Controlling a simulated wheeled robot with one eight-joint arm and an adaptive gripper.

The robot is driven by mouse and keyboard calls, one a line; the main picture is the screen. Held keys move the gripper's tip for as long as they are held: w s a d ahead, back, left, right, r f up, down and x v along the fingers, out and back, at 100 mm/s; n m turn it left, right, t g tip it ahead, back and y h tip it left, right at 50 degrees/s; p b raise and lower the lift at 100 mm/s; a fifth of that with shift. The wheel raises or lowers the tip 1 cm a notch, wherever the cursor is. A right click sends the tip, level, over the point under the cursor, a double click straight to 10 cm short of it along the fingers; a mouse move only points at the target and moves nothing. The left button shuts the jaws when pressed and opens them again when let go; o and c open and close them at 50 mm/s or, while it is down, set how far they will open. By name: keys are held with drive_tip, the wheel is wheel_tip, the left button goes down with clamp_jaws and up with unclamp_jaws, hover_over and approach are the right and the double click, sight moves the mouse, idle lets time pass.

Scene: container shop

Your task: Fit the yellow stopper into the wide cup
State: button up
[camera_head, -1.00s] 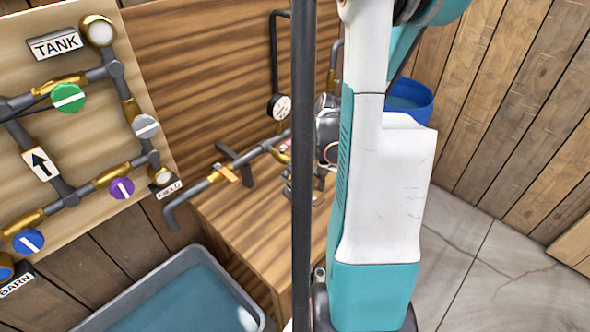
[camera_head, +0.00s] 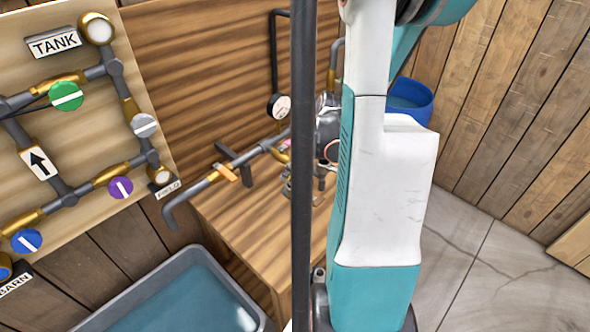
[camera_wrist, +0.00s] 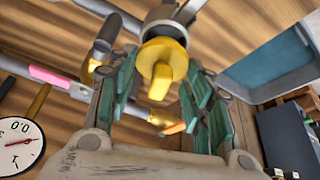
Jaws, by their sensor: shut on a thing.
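In the wrist view, the yellow stopper (camera_wrist: 161,60) sits between the teal fingers of my gripper (camera_wrist: 157,80), with its knob toward the camera. My gripper is shut on the stopper. Just beyond the stopper, a grey, round metal opening (camera_wrist: 165,20) appears to be the wide cup. The stopper overlaps its mouth in the picture; I cannot tell whether it is inside or only in front. In the head view my arm and a dark pole hide the stopper and my gripper.
Grey pipework (camera_head: 240,165) with orange and pink parts and a gauge (camera_head: 280,106) stands close by on a wooden bench (camera_head: 235,222). A water trough (camera_head: 180,295) lies in front of it. A blue barrel (camera_head: 412,100) stands behind my arm. A valve board (camera_head: 75,130) is at left.

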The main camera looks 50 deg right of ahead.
drive_tip(key=shift+f+b, duration=1.4)
drive_tip(key=shift+b, duration=0.1)
idle(1.5)
drive_tip(key=o, duration=1.1)
drive_tip(key=v, duration=1.2)
drive_tip(key=shift+s, duration=0.1)
